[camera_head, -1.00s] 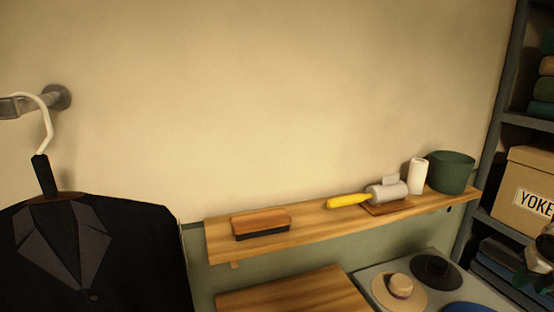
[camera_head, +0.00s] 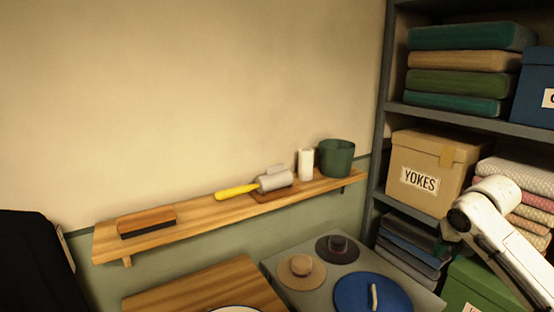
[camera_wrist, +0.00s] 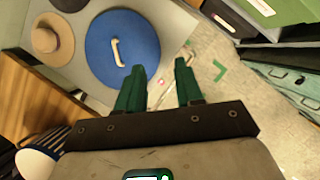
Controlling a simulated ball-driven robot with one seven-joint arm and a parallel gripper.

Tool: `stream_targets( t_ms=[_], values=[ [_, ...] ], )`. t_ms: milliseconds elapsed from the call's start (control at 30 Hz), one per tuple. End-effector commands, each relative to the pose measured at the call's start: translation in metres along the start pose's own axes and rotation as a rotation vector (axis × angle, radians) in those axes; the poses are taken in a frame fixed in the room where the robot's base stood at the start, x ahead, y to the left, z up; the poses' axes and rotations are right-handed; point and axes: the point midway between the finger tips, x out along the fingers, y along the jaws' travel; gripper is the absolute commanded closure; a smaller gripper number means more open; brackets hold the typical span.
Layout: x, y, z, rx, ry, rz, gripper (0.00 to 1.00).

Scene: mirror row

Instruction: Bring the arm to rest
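My arm (camera_head: 505,240) shows at the right of the head view, a white link in front of the shelving. My gripper is not in the head view. In the wrist view my gripper (camera_wrist: 158,82) has two green fingers held apart with nothing between them. Beyond the fingertips are the floor and the edge of a grey table with a round blue lid (camera_wrist: 140,50) that has a pale handle.
A wooden wall shelf (camera_head: 210,213) holds a brush, a yellow-handled roller, a white cylinder and a green pot. Below, a grey table (camera_head: 285,262) carries two hats and the blue lid. Shelving (camera_head: 382,130) with a YOKES box (camera_head: 425,165) stands at right.

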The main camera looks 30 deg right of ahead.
Motion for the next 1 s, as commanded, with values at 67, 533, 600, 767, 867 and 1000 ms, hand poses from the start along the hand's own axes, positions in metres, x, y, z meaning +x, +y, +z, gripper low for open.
stream_targets(
  t_ms=[67,533,600,767,867,1000],
  values=[
    [0.001,0.016,-0.001,0.024,-0.006,0.025,0.64],
    [0.002,0.14,-0.025,0.369,-0.017,0.249,0.64],
    [0.002,0.168,-0.038,0.47,0.004,0.303,0.64],
    [0.003,0.238,-0.086,0.8,0.111,0.426,0.64],
    [0.006,0.268,-0.125,1.038,0.206,0.461,0.64],
    [0.015,0.291,-0.187,1.371,0.34,0.441,0.64]
  ],
)
